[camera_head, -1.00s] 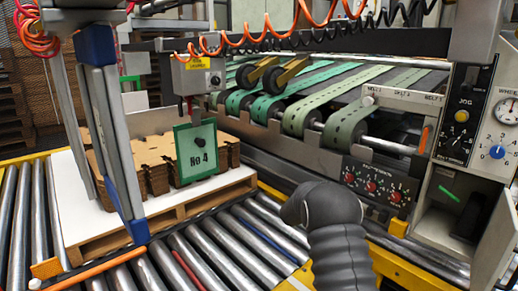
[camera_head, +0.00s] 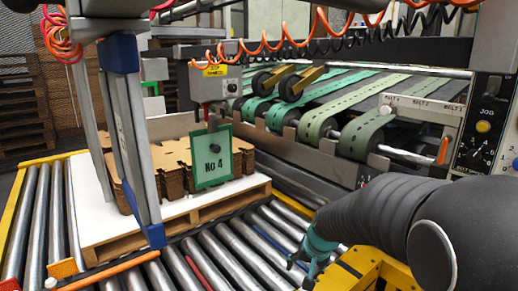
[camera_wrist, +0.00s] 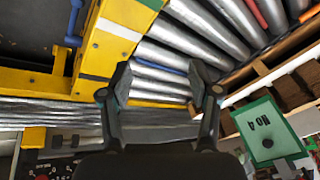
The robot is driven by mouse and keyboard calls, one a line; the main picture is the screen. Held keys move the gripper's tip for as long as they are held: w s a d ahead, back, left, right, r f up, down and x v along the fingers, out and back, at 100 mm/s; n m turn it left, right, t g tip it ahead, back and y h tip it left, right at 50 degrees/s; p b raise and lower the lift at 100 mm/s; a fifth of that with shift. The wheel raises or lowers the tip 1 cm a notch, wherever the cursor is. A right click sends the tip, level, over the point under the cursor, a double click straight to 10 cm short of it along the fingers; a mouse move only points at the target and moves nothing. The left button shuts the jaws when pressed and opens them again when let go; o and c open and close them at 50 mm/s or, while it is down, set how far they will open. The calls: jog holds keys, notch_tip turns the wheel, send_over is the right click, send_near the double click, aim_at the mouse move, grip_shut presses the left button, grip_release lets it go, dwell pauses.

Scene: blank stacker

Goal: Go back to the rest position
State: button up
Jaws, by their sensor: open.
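My gripper (camera_wrist: 160,78) is open and empty in the wrist view, its two dark fingers spread above the yellow frame and steel rollers. In the head view my gripper (camera_head: 302,266) shows small and teal at the end of my dark, sleeved arm, at the lower right. It hangs over the rollers beside a yellow frame, apart from the pallet and its stack. My arm hides part of the machine front behind it.
A wooden pallet (camera_head: 180,212) carries stacked brown cardboard blanks (camera_head: 172,163) and a green "No 4" sign (camera_head: 212,158). A blue-and-grey post (camera_head: 128,130) stands in front. Metal rollers (camera_head: 220,258) lie nearest. Green belts (camera_head: 355,130) run behind; a JOG panel (camera_head: 483,125) is right.

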jog(key=s+d+r+n+h, duration=0.1)
jog(key=s+r, duration=0.5)
jog(key=s, duration=0.6)
jog(key=s+d+r+n+t, duration=0.1)
jog(key=s+r, duration=0.5)
jog(key=s, duration=0.7)
jog(key=shift+s+d+n+t+h, duration=0.15)
jog(key=shift+d+n+t+h, duration=0.25)
jog(key=shift+d, duration=0.45)
jog(key=shift+c, duration=0.2)
